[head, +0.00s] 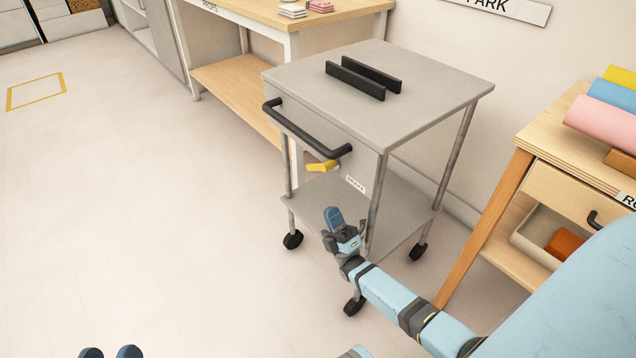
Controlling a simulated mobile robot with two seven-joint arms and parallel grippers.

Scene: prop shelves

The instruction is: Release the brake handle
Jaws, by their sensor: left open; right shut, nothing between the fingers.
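The yellow brake handle (322,166) is on the near side of a grey metal cart (437,92), just below the cart's black push bar (305,130). It lies roughly level across the panel. A small white label (356,184) is to its right. My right gripper (333,217) is shut and empty, in front of the cart's lower part and below the brake handle in the picture, apart from it. My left gripper (110,353) shows only its two blue fingertips at the bottom edge; they are spread open with nothing between them.
Two black rails (363,77) are on the cart top. The cart stands on black casters (293,239). A wooden table (240,85) is behind it, and a wooden drawer unit (555,180) with fabric rolls (602,123) is at right. The floor at left is clear.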

